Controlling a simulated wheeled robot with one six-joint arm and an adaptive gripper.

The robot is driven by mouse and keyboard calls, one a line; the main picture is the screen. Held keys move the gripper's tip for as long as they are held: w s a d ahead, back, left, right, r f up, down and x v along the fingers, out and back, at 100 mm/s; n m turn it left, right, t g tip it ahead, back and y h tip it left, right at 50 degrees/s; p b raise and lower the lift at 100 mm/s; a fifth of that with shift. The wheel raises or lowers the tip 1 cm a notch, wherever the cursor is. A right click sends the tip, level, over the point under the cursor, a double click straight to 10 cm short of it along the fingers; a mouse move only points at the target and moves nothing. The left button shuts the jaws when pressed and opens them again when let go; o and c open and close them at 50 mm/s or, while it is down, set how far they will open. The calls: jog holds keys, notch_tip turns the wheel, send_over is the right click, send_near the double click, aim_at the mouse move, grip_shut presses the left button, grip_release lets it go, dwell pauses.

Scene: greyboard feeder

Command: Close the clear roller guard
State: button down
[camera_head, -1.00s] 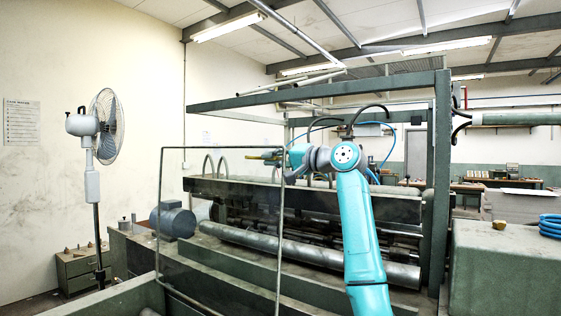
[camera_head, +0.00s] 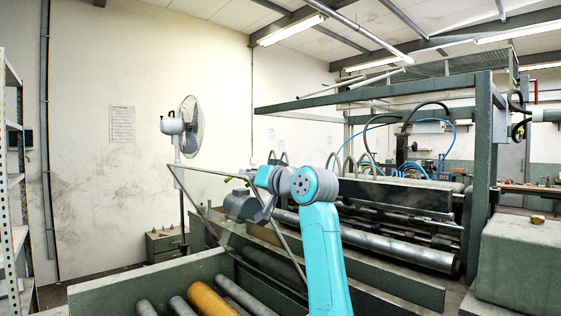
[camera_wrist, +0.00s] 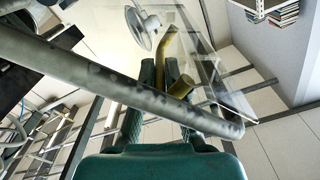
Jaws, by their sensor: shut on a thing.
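The clear roller guard (camera_head: 203,171) is a see-through panel in a thin metal frame. In the head view it stands tilted over the front of the machine, left of my arm. My gripper (camera_head: 243,179) is at its upper right corner. In the wrist view, the teal fingers of my gripper (camera_wrist: 168,75) are closed around a brass-coloured handle (camera_wrist: 181,86). A grey frame bar of the guard (camera_wrist: 110,85) crosses in front of the fingers, with the clear panel behind it. The exact contact is partly hidden.
Grey and yellow rollers (camera_head: 208,299) lie in a green trough at the front. A long steel roller (camera_head: 400,250) runs along the machine. A fan (camera_head: 190,125) stands behind, a shelf rack (camera_head: 12,190) at far left, and a green block (camera_head: 525,265) at right.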

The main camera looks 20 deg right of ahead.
jog(key=s+a+f+n, duration=0.3)
jog(key=a+f, duration=0.6)
jog(key=f, duration=0.2)
jog(key=s+a+f+n, duration=0.4)
jog(key=a+f, duration=0.6)
jog(key=f, duration=0.1)
jog(key=shift+a+f, duration=0.2)
jog(key=shift+a, duration=0.05)
jog(key=c, duration=1.2)
grip_release()
jog(key=shift+r, duration=0.1)
jog(key=shift+s, duration=0.15)
jog(key=v, duration=1.1)
jog(key=shift+s+d, duration=0.1)
jog(key=shift+s, duration=0.3)
